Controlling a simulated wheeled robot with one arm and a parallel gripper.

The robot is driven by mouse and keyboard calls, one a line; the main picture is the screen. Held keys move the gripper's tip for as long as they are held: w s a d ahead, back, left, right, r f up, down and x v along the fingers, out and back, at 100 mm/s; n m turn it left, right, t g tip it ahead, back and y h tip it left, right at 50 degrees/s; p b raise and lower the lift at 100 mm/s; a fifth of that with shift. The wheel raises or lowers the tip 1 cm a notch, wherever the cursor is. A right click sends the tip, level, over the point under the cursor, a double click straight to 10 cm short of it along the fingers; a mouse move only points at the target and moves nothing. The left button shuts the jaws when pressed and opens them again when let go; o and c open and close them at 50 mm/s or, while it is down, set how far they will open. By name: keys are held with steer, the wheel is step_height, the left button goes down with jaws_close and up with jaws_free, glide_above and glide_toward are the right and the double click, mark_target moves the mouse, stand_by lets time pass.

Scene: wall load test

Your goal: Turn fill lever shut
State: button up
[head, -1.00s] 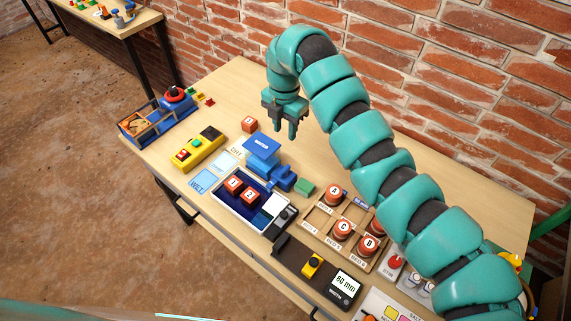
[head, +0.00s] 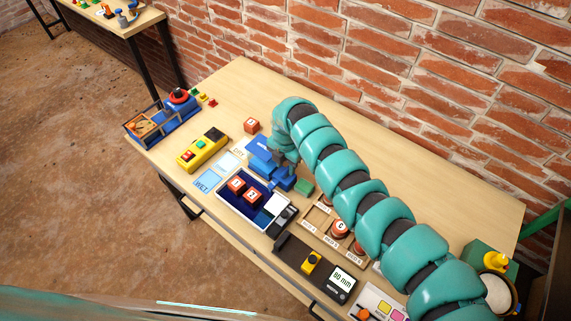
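A blue fixture (head: 261,167) stands at the back edge of a white-rimmed basin (head: 236,213) with a dark blue inside. I cannot make out a separate fill lever; the fixture's upper right part is behind my gripper. Two red-brown numbered cubes (head: 244,191) sit in the basin. My gripper (head: 287,168) is low, pointing down over the right part of the blue fixture. Its fingertips blend into the fixture, so I cannot tell whether they touch or grip it.
A yellow button box (head: 203,149) and a blue-based crate (head: 160,122) stand to the left. A wooden rack (head: 318,222) and dark gauge (head: 341,286) are to the right.

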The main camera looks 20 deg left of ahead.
steer(key=shift+f, duration=0.95)
jaws_close()
